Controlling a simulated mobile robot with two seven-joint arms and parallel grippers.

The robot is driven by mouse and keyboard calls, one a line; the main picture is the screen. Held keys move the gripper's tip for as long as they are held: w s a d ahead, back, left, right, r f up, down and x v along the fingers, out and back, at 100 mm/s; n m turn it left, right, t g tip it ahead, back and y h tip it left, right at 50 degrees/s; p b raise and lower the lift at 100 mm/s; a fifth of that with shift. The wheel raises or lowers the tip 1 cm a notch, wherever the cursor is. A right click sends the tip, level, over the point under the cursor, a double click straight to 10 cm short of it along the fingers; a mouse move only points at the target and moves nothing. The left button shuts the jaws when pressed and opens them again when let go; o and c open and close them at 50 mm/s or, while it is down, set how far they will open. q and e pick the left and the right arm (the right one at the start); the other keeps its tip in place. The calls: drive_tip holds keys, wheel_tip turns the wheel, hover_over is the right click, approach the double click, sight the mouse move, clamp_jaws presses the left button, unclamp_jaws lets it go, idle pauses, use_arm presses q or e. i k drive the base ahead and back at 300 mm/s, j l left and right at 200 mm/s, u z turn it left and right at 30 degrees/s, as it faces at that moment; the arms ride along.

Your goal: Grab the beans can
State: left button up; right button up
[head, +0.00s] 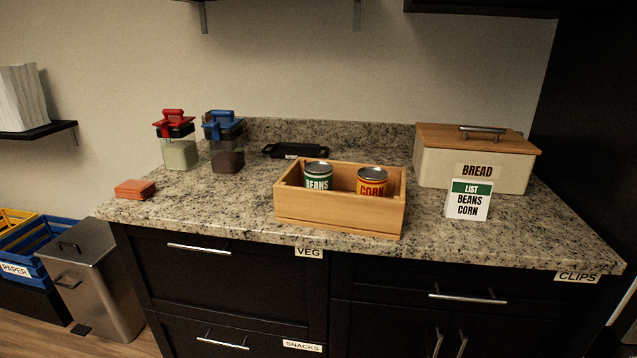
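The beans can (318,178) has a green and white label reading BEANS. It stands upright in the left part of an open wooden box (338,214) on the granite counter. The box's front wall hides the can's lower part. A corn can (372,182) with a red and yellow label stands in the same box, to the right, with a gap between the two cans. Neither of my grippers shows in the head view.
A bread box (475,150) and a list card (468,200) reading BEANS, CORN stand right of the wooden box. Two lidded jars (178,152) (226,158), a black tray (295,151) and orange coasters (135,189) are left and behind. The counter (220,205) is clear left of the box.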

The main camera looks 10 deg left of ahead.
sight(317, 174)
drive_tip(key=i+j+z, duration=0.45)
drive_tip(key=j+z, duration=0.2)
drive_tip(key=j, duration=0.2)
drive_tip(key=i+j+z, duration=0.25)
drive_tip(key=k+j, duration=0.05)
drive_tip(key=k, duration=0.05)
